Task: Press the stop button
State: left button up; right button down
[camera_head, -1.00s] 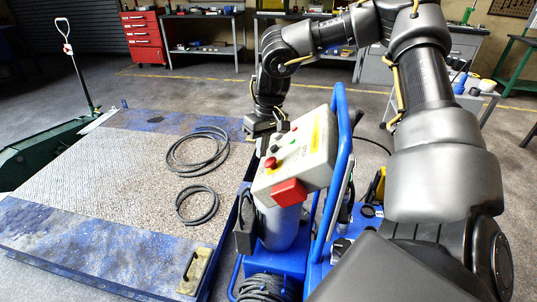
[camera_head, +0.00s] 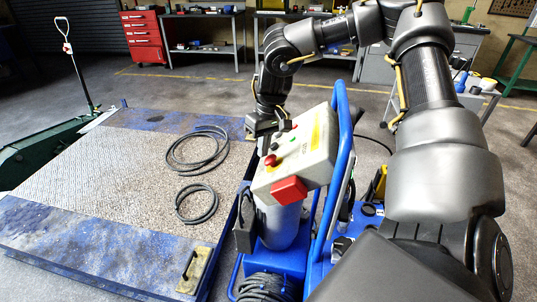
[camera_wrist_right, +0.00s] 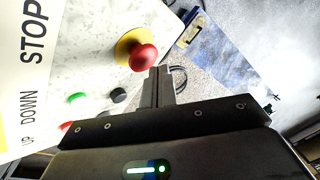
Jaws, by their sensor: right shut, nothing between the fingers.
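The control box (camera_head: 318,143) is a light grey panel on the blue trolley. The red mushroom stop button (camera_head: 271,160) is at its near left corner. In the right wrist view the stop button (camera_wrist_right: 143,57) sits on a yellow ring, with STOP printed on the panel. My right gripper (camera_head: 268,150) is shut and empty, just beyond the button. In the right wrist view its fingertips (camera_wrist_right: 160,72) appear right beside the button's red cap; I cannot tell whether they touch it. My left gripper is not in view.
A green button (camera_wrist_right: 76,98) and a black button (camera_wrist_right: 119,95) are on the same panel. A red box (camera_head: 289,190) is on the panel's front. The blue trolley handle (camera_head: 341,130) rises to the right. The blue lift platform (camera_head: 110,165) with black hoses lies left.

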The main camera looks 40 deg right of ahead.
jog(key=shift+d+f, duration=0.1)
jog(key=shift+d, duration=0.05)
jog(key=shift+s+d+f+b, duration=0.3)
jog(key=shift+s+f+b, duration=0.05)
jog(key=shift+f+b, duration=0.2)
dwell(0.7)
jog(key=shift+a+r, duration=0.1)
jog(key=shift+a, duration=0.1)
jog(key=shift+w+a+r, duration=0.15)
jog(key=shift+w+a, duration=0.05)
jog(key=shift+a, duration=0.1)
jog(key=shift+w+a+r, duration=0.15)
jog(key=shift+w+r, duration=0.15)
jog(key=shift+r, duration=0.2)
jog(key=shift+w+a+r, duration=0.15)
jog(key=shift+a+r, duration=0.1)
jog(key=shift+a, duration=0.05)
jog(key=shift+d, duration=0.1)
